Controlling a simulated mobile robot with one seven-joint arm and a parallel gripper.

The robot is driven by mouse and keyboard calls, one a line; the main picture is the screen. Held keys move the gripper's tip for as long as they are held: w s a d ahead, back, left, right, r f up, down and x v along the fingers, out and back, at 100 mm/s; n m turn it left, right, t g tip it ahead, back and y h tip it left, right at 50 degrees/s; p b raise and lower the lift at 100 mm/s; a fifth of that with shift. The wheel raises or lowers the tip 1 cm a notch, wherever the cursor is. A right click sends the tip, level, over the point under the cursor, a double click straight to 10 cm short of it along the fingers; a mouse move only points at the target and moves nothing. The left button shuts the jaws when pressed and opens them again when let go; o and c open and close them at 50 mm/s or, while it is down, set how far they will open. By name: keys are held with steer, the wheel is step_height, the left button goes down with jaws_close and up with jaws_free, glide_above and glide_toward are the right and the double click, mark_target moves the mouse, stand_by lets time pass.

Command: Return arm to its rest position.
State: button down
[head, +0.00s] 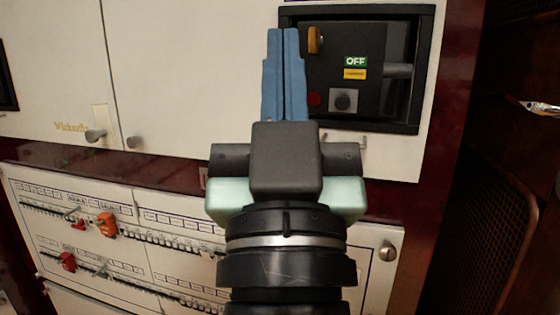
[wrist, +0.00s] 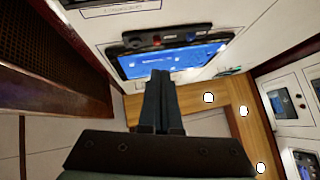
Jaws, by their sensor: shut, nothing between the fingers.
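My gripper (head: 284,38) points upward in the head view, its two blue fingers pressed together with nothing between them. I cannot tell how far the fingers are from the cabinet face. In the wrist view my gripper (wrist: 159,76) shows as dark, closed fingers, with the tips seen against the lower edge of a blue-lit screen (wrist: 170,60).
The breaker unit has a green OFF label (head: 356,62). Below are breaker rows with an orange lock (head: 106,224) and a red lock (head: 67,262). Cabinet knobs (head: 95,135) protrude. A dark panel with mesh (head: 500,230) stands at right.

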steer(key=s+r+t+p, duration=0.1)
steer(key=s+r+p, duration=0.1)
steer(key=s+r, duration=0.4)
step_height(320, 180, up, 36)
steer(key=w+p, duration=0.2)
steer(key=p, duration=3.4)
steer(key=shift+w+a+r, duration=0.15)
steer(key=shift+r, duration=0.1)
